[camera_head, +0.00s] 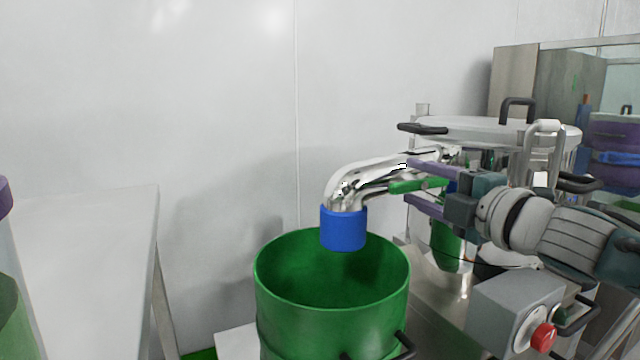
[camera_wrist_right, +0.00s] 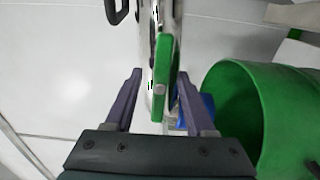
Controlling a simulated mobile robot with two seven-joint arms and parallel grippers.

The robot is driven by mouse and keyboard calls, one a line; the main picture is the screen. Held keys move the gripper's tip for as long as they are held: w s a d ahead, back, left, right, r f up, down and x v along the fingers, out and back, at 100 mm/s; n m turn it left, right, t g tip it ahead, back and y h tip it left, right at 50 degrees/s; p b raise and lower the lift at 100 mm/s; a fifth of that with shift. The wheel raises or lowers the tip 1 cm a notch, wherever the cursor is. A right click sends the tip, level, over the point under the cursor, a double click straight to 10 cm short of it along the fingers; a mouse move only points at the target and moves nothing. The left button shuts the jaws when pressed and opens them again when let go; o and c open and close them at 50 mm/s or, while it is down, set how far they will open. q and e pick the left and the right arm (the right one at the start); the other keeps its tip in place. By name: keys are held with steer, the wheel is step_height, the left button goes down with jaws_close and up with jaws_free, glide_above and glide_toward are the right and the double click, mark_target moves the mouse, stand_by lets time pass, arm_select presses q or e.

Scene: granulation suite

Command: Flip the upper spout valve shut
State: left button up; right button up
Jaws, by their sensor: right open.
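The upper spout valve shows as a green lever (camera_head: 418,185) on the shiny metal spout (camera_head: 372,176), which bends down to a blue end sleeve (camera_head: 343,228). In the head view the lever lies roughly along the spout. My right gripper (camera_head: 412,182) is open at the lever, with its purple fingers on either side of it. In the right wrist view the lever (camera_wrist_right: 161,78) stands between the two spread fingers of the gripper (camera_wrist_right: 163,92), with a gap on each side. My left gripper is not in view.
A green drum (camera_head: 333,290) stands open under the spout. A lidded steel vessel (camera_head: 480,130) with black handles is behind my right arm. A grey box with a red button (camera_head: 543,337) is at lower right. A pale table (camera_head: 85,245) is at left.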

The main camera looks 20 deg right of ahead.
steer(key=shift+c, duration=0.2)
jaws_close()
stand_by(0.3)
